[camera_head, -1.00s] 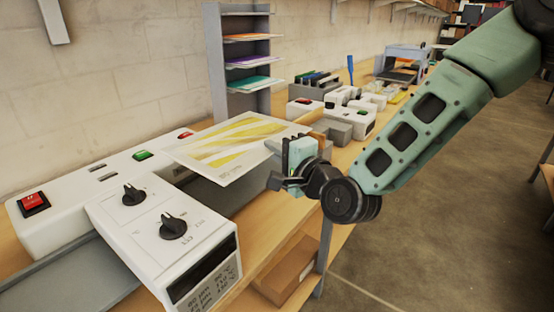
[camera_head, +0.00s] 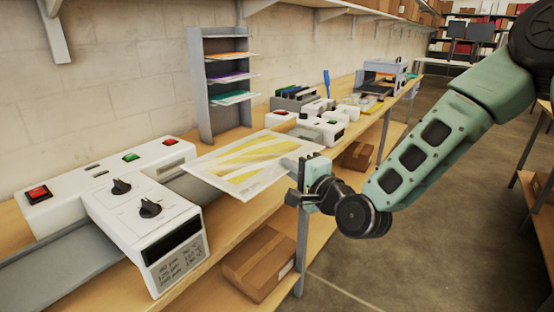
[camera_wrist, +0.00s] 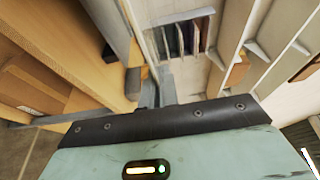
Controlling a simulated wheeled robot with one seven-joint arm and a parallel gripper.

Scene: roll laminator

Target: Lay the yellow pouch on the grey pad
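The yellow pouch (camera_head: 245,166) is a flat pale sheet with yellow stripes. In the head view it is held out level at the right end of the white laminator, over the bench's front part. My gripper (camera_head: 308,172) is at the pouch's right edge and appears shut on it. In the wrist view the fingers (camera_wrist: 167,90) point away, close together, and the pouch cannot be made out. I cannot pick out the grey pad with certainty; a grey flat surface (camera_head: 50,262) lies in front of the laminator at the left.
The white laminator (camera_head: 110,185) has two black knobs and red and green switches. A grey rack (camera_head: 204,90) with coloured sheets stands behind the pouch. White devices (camera_head: 310,128) and a grey frame (camera_head: 388,75) stand farther along the bench. A cardboard box (camera_head: 258,262) sits on the lower shelf.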

